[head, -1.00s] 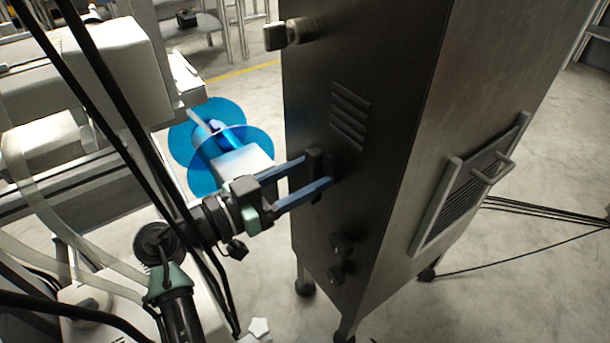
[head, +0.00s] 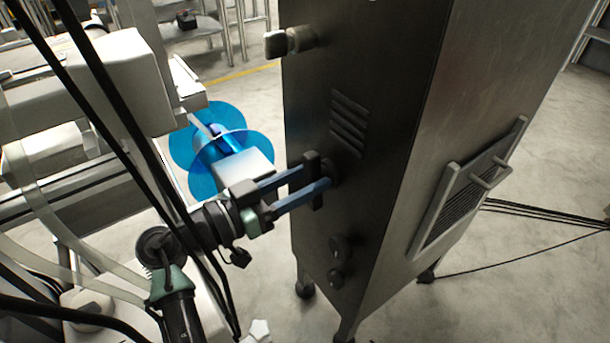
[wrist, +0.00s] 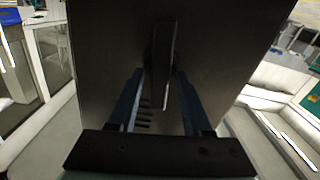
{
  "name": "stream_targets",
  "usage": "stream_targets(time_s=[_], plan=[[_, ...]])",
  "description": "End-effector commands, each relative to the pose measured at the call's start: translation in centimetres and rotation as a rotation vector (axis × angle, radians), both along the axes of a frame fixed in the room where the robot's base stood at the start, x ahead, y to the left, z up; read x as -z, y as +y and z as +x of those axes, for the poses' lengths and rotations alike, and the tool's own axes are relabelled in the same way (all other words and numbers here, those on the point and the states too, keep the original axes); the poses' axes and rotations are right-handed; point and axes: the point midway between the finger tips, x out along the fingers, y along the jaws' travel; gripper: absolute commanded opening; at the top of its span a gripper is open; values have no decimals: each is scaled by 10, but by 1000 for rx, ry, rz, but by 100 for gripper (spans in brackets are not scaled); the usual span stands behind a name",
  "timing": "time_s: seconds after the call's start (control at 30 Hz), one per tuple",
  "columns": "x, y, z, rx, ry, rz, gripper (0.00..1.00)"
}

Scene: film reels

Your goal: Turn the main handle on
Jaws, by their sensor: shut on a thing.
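The main handle (head: 312,180) is a dark upright bar on the front of a tall dark metal cabinet (head: 400,110). A round mount shows just behind it. My gripper (head: 308,184) has two long blue fingers, one on each side of the handle, shut on it. In the wrist view the handle (wrist: 164,62) stands upright at the middle, with the fingertips (wrist: 158,76) around its lower part. The exact contact is hard to see.
Another knob-like handle (head: 288,42) sticks out high on the cabinet, and two small knobs (head: 338,260) sit lower down. A blue reel (head: 215,150) is left of the cabinet. Black cables (head: 540,215) run along the floor at right.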

Motion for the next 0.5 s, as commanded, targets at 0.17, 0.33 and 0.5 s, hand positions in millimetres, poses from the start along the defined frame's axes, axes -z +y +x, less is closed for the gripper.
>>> stream_targets(time_s=[0.17,0.33,0.5], plan=[[-3,1,1,0,121,-88,0],[-2,2,2,0,253,-184,0],[-1,3,4,0,385,-280,0]])
